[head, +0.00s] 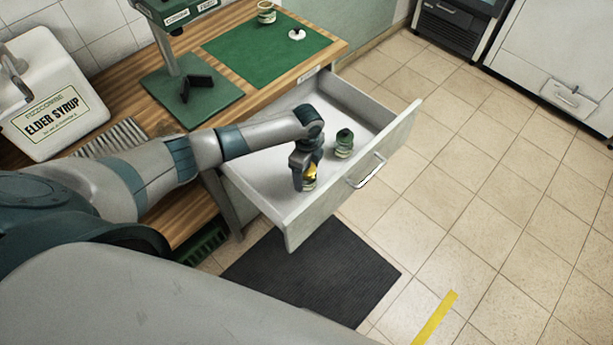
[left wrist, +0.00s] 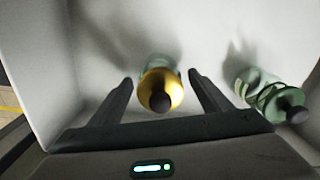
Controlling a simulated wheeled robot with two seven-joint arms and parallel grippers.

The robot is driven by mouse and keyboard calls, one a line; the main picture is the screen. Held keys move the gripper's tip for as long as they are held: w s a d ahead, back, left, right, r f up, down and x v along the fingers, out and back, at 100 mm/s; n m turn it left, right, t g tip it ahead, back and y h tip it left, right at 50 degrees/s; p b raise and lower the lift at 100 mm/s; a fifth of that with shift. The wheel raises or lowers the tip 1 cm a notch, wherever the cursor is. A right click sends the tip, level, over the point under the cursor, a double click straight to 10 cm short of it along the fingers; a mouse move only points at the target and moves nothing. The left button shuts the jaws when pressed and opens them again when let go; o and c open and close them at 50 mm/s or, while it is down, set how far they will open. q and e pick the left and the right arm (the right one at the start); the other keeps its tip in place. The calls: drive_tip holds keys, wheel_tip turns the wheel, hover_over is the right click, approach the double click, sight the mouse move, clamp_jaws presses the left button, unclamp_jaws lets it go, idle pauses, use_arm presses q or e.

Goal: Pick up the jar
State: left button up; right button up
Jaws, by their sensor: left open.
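A jar with a yellow lid and dark knob (left wrist: 160,88) stands in the open drawer, between the fingers of my left gripper in the left wrist view. In the head view, only part of this yellow-lidded jar (head: 311,174) shows beside the gripper. My left gripper (head: 305,182) is open and reaches down into the drawer; its fingers (left wrist: 160,92) stand on both sides of the jar with gaps visible. A second jar with a green lid (head: 344,143) is in the drawer to the right; it also shows in the left wrist view (left wrist: 268,95). My right gripper is not seen.
The open drawer (head: 392,138) has raised walls and a front handle (head: 367,171). On the wooden counter are a green mat (head: 265,52), another jar (head: 266,13), a white lid-like piece (head: 297,34) and an elder syrup container (head: 50,95). A dark floor mat (head: 315,265) lies below.

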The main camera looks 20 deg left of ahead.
use_arm(q)
wheel_tip(320, 180, down, 3)
drive_tip(key=shift+r, duration=0.2)
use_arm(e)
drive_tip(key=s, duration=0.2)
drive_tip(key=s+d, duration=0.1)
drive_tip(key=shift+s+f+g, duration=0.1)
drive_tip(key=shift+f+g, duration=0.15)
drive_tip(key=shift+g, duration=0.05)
